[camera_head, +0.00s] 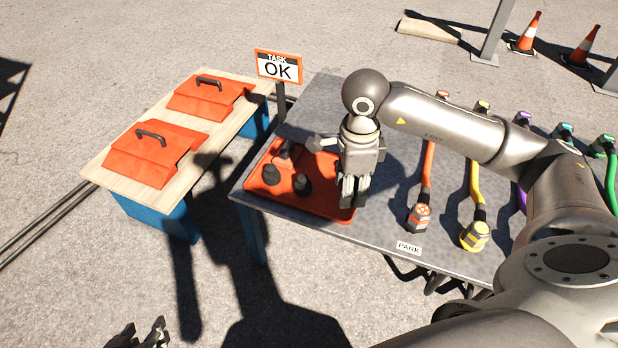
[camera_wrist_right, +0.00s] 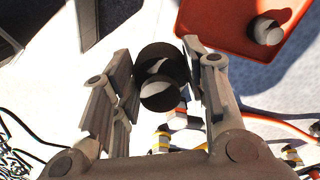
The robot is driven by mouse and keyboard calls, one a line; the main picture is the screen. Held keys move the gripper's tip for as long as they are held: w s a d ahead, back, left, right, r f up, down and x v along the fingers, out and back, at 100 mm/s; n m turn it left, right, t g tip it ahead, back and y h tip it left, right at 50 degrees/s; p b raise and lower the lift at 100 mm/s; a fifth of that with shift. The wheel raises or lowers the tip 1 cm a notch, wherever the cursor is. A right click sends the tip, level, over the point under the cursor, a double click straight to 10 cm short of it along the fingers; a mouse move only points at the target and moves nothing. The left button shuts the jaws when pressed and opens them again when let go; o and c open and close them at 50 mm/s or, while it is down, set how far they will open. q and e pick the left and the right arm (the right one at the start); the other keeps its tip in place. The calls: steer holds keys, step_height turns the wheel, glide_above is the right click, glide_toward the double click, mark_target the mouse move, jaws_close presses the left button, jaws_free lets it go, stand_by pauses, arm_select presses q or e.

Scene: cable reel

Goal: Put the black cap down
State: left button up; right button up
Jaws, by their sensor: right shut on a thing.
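My right gripper (camera_head: 352,200) is over the right part of the orange tray (camera_head: 325,205) on the grey table. In the right wrist view, its fingers (camera_wrist_right: 160,85) are shut on a round black cap (camera_wrist_right: 160,55). Two dark caps, one at the left (camera_head: 271,175) and one nearer the middle (camera_head: 301,185), stand in the tray. The tray also shows in the right wrist view (camera_wrist_right: 225,20). My left gripper (camera_head: 142,335) is at the bottom edge, its fingertips apart, with nothing visible between them.
Several coloured cables with plugs, such as an orange plug (camera_head: 419,217) and a yellow plug (camera_head: 475,236), lie right of the tray. A PARK label (camera_head: 409,248) is at the front edge. A sign (camera_head: 279,67) reads TASK OK. A wooden-topped table (camera_head: 120,178) holds two orange lidded boxes.

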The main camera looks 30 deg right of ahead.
steer(key=s+d+f+m, duration=0.25)
steer(key=d+m, duration=0.35)
steer(key=m, duration=0.8)
arm_select(q)
steer(key=w+d+r+t+h+b, duration=0.1)
steer(key=w+d+r+t+b, duration=0.1)
steer(key=w+r+t, duration=0.4)
arm_select(e)
steer(key=m+b, duration=0.2)
steer(key=m, duration=0.1)
glide_above(335, 199)
steer(key=f, duration=0.8)
steer(key=shift+s+d+f, duration=0.1)
steer(key=shift+s+d, duration=0.05)
steer(key=shift+s, duration=0.25)
steer(key=shift+w+f, duration=0.3)
steer(key=shift+f, duration=0.15)
step_height(335, 199, down, 3)
steer(key=shift+r+b, duration=0.1)
steer(key=shift+b, duration=0.6)
arm_select(q)
step_height(335, 199, up, 16)
steer(key=d+t+h, duration=0.2)
steer(key=t+h, duration=0.1)
steer(key=t, duration=0.5)
steer(key=shift+w+d+m+h, duration=0.3)
steer(key=shift+w+m, duration=0.1)
steer(key=shift+w, duration=0.05)
arm_select(e)
steer(key=shift+w, duration=0.1)
